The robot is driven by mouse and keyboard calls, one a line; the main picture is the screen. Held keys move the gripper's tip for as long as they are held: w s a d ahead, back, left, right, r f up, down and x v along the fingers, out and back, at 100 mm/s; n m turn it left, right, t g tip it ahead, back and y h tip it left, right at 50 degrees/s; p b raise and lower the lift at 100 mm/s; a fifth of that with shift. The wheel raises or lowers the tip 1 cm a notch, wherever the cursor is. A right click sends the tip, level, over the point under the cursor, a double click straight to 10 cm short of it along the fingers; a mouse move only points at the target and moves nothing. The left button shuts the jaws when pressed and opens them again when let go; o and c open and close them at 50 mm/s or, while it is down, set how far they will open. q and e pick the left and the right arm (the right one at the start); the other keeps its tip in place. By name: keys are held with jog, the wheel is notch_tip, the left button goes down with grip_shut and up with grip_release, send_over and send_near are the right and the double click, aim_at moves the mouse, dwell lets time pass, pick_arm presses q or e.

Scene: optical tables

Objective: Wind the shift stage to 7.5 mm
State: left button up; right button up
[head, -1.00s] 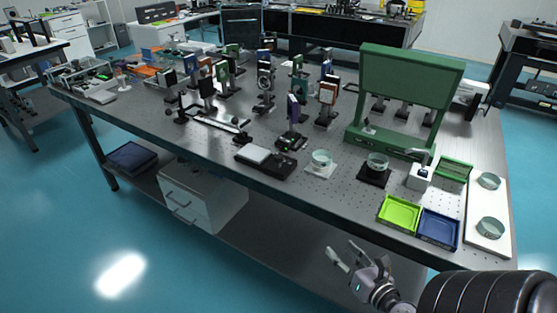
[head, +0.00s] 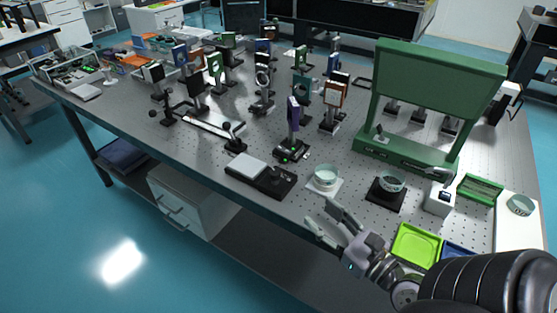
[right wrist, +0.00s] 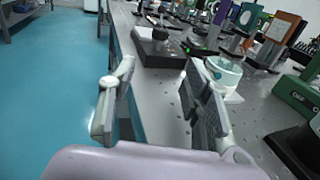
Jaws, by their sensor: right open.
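A small black stage (head: 291,152) with green lights and an upright purple-edged optic stands near the table's front edge; I take it for the shift stage, but its label and reading are too small to tell. It also shows at the top of the right wrist view (right wrist: 200,48), partly crowded by other mounts. My right gripper (head: 322,212) is open and empty at the front edge, right of and nearer than the stage, and apart from it. In the right wrist view its two fingers (right wrist: 158,98) are spread, with the table edge between them. My left gripper is not in view.
A black box with a white plate and a knob (head: 260,176) lies left of the gripper. A green tray (head: 416,246) is at right. Several optic mounts crowd behind the stage.

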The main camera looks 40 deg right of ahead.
aim_at(279, 177)
jog(key=shift+w+d, duration=0.25)
jog(key=shift+w, duration=0.1)
jog(key=shift+w+a+r+p, duration=0.2)
jog(key=shift+w+p, duration=0.1)
jog(key=shift+w, duration=0.1)
jog(key=shift+w+a+r+p, duration=0.2)
jog(key=shift+w+p, duration=0.05)
jog(key=shift+w, duration=0.15)
jog(key=shift+w+p, duration=0.5)
jog(key=shift+w, duration=0.7)
jog(key=w+p, duration=0.2)
jog(key=w, duration=0.4)
jog(key=shift+w+a+p, duration=0.1)
jog(key=shift+a+p, duration=0.1)
jog(key=shift+p, duration=0.15)
jog(key=w, duration=0.2)
jog(key=w+p, duration=0.1)
jog(key=w, duration=0.2)
jog(key=shift+a+f, duration=0.2)
jog(key=shift+w+f+p, duration=0.1)
jog(key=shift+w+p, duration=0.2)
jog(key=shift+w, duration=0.45)
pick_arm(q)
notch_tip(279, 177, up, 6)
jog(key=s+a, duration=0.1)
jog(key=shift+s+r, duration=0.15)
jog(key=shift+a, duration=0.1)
pick_arm(e)
jog(key=shift+c, duration=0.6)
grip_shut()
